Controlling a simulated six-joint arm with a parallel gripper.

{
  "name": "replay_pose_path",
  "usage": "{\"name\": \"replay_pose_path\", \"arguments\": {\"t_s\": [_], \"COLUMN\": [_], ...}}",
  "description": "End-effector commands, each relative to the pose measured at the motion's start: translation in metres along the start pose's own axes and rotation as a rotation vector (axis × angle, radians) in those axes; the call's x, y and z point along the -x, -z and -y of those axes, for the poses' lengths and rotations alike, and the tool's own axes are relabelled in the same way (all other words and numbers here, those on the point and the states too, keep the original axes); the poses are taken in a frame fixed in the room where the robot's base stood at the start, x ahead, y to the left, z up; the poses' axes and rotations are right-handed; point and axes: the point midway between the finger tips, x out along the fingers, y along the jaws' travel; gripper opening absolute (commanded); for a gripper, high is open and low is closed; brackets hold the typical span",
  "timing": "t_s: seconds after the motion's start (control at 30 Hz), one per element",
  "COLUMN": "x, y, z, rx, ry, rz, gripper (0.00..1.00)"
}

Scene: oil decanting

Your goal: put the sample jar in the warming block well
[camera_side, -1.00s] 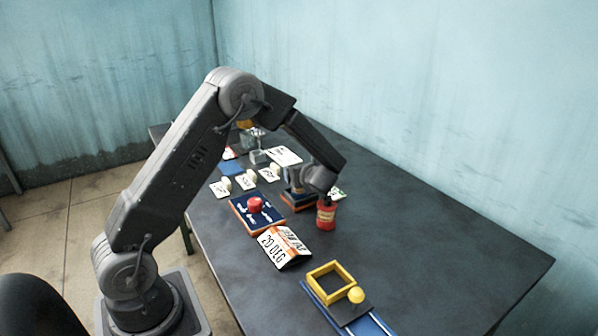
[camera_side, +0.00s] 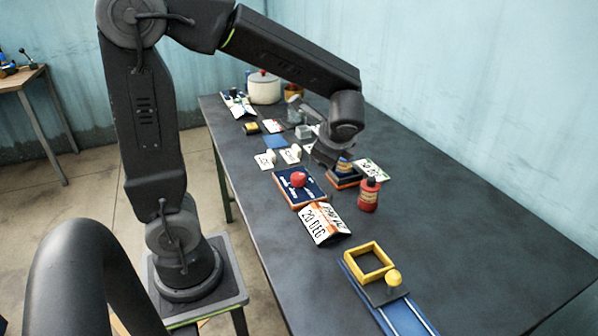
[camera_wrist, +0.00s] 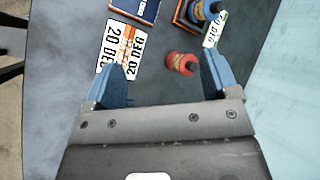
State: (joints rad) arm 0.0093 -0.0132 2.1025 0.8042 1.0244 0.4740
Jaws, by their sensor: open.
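A red jar (camera_side: 369,197) with a dark cap stands upright on the table, right of the orange-edged block. It also shows in the wrist view (camera_wrist: 182,63), ahead of my fingers and apart from them. The block (camera_side: 345,181) has a dark blue jar (camera_side: 344,165) standing in or on it; my gripper partly hides it in the side view. The blue jar also shows at the top of the wrist view (camera_wrist: 203,9). I cannot tell which jar is the sample jar. My gripper (camera_wrist: 165,78) is open and empty, above the table near the block.
A panel with a red button (camera_side: 299,180) and a folded "20 DEG" sign (camera_side: 325,224) lie left of the jars. A yellow frame (camera_side: 369,262) and yellow knob (camera_side: 393,278) sit on a blue rail in front. A white pot (camera_side: 264,88) stands behind. The table's right side is clear.

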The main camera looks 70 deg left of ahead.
Motion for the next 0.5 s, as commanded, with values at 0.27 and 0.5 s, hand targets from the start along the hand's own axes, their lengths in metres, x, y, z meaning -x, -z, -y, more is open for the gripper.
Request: {"name": "replay_pose_path", "arguments": {"t_s": [0.27, 0.5], "x": [0.083, 0.123], "y": [-0.019, -0.022], "z": [-0.074, -0.112], "rx": [0.638, 0.969], "ry": [-0.236, -0.427], "rz": [-0.348, -0.540], "gripper": [0.81, 0.81]}}
